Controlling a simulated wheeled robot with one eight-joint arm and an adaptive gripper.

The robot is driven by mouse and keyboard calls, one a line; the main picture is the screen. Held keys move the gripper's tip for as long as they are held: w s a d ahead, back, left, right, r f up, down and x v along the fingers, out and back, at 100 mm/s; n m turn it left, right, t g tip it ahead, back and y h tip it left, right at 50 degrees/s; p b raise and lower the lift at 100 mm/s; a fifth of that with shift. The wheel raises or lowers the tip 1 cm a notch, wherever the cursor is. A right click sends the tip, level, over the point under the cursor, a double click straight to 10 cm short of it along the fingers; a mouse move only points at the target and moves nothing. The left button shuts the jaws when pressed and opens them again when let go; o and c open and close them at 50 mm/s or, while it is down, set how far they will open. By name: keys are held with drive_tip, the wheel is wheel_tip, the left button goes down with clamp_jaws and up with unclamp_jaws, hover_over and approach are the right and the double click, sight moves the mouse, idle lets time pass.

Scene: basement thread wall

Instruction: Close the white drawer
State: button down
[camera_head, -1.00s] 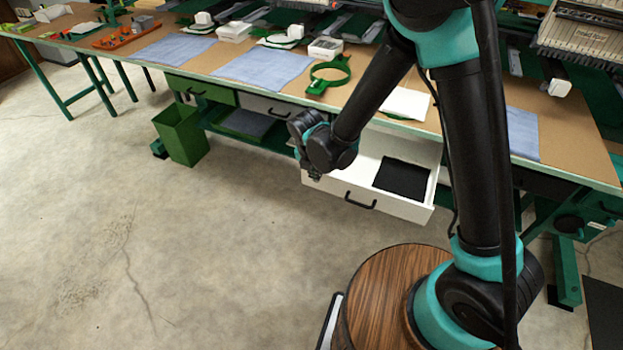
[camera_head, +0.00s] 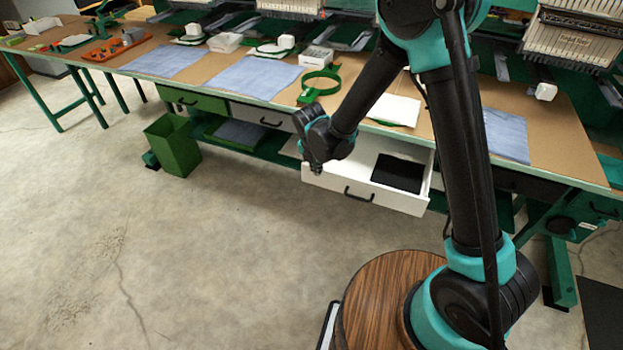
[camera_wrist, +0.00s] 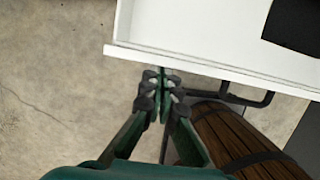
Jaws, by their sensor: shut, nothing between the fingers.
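The white drawer (camera_head: 330,182) is pulled out from under the workbench, with a dark handle (camera_head: 359,195) on its front and a black flat item (camera_head: 398,174) lying inside. In the wrist view the drawer's front edge (camera_wrist: 215,68) crosses the upper part, and its handle (camera_wrist: 250,97) shows right of the fingers. My gripper (camera_head: 315,170) is at the drawer's left front corner. In the wrist view my gripper (camera_wrist: 160,85) is shut and empty, its tips close to the outside of the drawer front, left of the handle. I cannot tell whether they touch it.
The long workbench (camera_head: 285,97) holds blue cloths (camera_head: 257,75) and a green hoop (camera_head: 322,86). A closed green drawer (camera_head: 193,99) and a closed grey drawer (camera_head: 262,115) are further left. A green bin (camera_head: 172,146) stands on the floor.

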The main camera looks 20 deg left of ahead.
drive_tip(key=w, duration=1.1)
drive_tip(key=w+d, duration=0.1)
drive_tip(key=w, duration=0.4)
drive_tip(key=shift+w+d, duration=0.1)
drive_tip(key=shift+w, duration=0.05)
